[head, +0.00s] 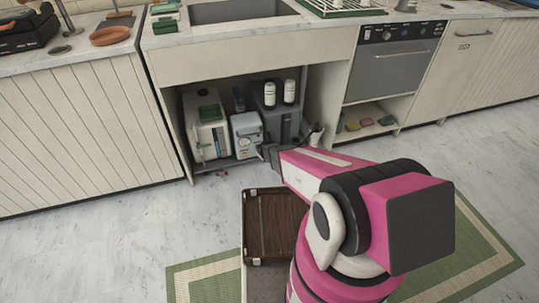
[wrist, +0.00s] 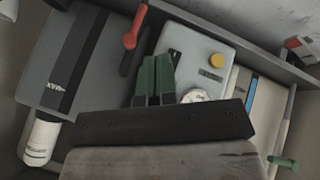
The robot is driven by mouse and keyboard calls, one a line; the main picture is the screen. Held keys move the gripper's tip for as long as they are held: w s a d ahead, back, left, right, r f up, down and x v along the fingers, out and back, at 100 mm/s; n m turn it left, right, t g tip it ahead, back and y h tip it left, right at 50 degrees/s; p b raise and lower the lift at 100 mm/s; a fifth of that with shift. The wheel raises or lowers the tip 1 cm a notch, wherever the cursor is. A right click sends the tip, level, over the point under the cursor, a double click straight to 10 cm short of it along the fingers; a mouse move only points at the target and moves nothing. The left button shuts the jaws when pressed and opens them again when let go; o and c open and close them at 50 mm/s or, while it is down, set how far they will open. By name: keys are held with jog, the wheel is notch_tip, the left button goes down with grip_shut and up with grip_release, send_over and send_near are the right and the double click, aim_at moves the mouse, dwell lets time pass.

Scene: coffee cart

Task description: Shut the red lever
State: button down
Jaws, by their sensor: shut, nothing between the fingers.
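The red lever (wrist: 134,28) shows in the wrist view, with a round end at a dark slot on or beside the large grey tank (wrist: 62,65). It lies apart from my gripper, up and to the left of the fingertips. My gripper (wrist: 155,78) has green-tipped fingers that are shut together with nothing between them. In the head view my gripper (head: 268,151) reaches to the front of the open cabinet under the sink, before the grey tank (head: 283,123). I cannot make out the lever in the head view.
A light blue-grey box (head: 246,132) with a yellow knob (wrist: 217,61) and a cream container (head: 205,126) stand beside the tank. Two white bottles (head: 289,91) stand on top. Cabinet walls bound the opening. A brown tray (head: 247,225) is near my base.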

jog(key=w+d+r+x, duration=0.1)
jog(key=x, duration=1.2)
jog(key=shift+w+f, duration=0.15)
jog(key=shift+w, duration=0.15)
jog(key=shift+w+d+n, duration=0.1)
jog(key=shift+n, duration=0.2)
